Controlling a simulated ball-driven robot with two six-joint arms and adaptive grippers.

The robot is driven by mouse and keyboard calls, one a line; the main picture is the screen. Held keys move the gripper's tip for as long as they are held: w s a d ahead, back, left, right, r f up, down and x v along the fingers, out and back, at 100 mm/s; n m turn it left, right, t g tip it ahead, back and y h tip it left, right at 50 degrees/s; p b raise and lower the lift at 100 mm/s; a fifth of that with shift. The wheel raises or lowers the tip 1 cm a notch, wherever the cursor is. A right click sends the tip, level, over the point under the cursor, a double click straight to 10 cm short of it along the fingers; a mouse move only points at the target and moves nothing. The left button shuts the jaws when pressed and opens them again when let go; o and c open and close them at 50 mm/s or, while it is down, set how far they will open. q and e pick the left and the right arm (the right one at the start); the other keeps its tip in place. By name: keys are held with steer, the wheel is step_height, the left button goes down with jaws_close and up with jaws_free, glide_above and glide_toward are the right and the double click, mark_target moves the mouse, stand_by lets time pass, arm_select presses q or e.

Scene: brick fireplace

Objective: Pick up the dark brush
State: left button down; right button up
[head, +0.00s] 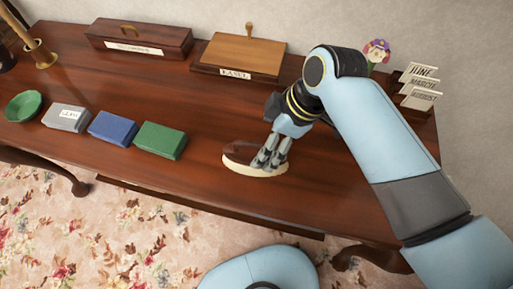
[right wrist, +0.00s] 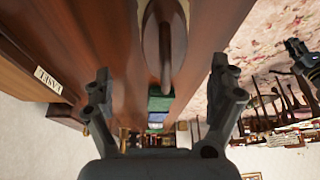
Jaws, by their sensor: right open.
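The dark brush (head: 240,153) is an oval with a dark brown top and a pale lower edge, lying near the front edge of the wooden desk. In the right wrist view the brush (right wrist: 165,40) shows ahead, between the lines of the two fingers. My right gripper (head: 268,160) is open at the right part of the brush, its fingers overlapping it in the head view. The right wrist view shows the fingers (right wrist: 162,80) spread wide with nothing between the tips. I cannot tell whether they touch the brush. I cannot make out my left gripper.
Green (head: 160,140), blue (head: 113,128) and grey (head: 66,118) blocks stand left of the brush, beside a green bowl (head: 23,106). A wooden easel box (head: 240,55) and a long dark box (head: 140,38) stand behind. Month cards (head: 417,85) stand at the right.

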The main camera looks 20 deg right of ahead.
mark_target(255, 152)
steer(key=shift+x, duration=0.95)
steer(key=x, duration=0.4)
steer(key=shift+s+a+f, duration=0.15)
steer(key=shift+s+f, duration=0.15)
steer(key=shift+w+a+f, duration=0.1)
steer(key=shift+a+f, duration=0.05)
steer(key=shift+f, duration=0.25)
arm_select(q)
steer(key=shift+w+d, duration=0.15)
steer(key=shift+w, duration=0.4)
steer(key=shift+s, duration=0.1)
arm_select(e)
steer(key=shift+c, duration=0.2)
steer(key=c, duration=0.5)
arm_select(q)
steer(key=shift+s, duration=0.25)
arm_select(e)
steer(key=c, duration=0.9)
